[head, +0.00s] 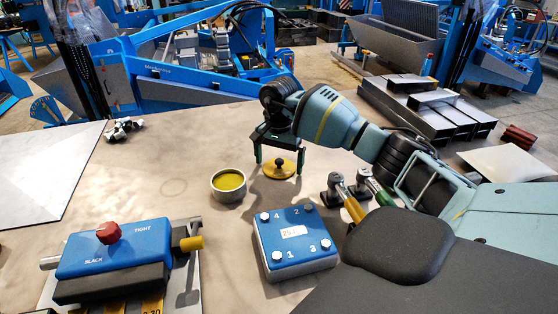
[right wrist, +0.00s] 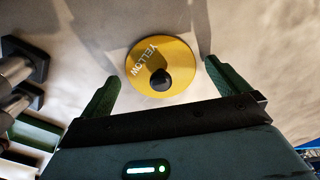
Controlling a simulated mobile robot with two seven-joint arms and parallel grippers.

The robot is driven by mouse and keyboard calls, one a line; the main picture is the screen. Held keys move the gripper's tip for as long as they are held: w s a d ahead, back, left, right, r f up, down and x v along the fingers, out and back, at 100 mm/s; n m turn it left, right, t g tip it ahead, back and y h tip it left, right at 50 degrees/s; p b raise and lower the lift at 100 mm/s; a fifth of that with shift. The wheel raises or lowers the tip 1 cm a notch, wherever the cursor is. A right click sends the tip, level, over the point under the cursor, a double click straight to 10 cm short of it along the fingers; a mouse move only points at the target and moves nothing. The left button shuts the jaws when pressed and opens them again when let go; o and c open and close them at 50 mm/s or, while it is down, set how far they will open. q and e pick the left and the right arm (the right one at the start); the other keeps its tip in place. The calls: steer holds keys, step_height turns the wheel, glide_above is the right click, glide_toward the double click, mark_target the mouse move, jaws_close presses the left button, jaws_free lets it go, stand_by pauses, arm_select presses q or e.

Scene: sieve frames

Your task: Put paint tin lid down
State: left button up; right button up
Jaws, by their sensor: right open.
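The paint tin lid (head: 280,170) is a yellow disc with a dark knob, lying flat on the table. In the right wrist view the lid (right wrist: 160,65) shows the word YELLOW, and its knob is between and just beyond the fingertips. My right gripper (head: 279,169) is open above the lid, its green fingers on either side and not touching the knob. The fingers also show in the right wrist view (right wrist: 160,70). The open paint tin (head: 229,187), with yellow paint inside, stands just left of the lid. My left gripper is not in view.
A blue device with a red knob (head: 115,250) is at the front left.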

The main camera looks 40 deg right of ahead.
mark_target(279, 161)
step_height(279, 161, up, 12)
stand_by(0.5)
stand_by(0.5)
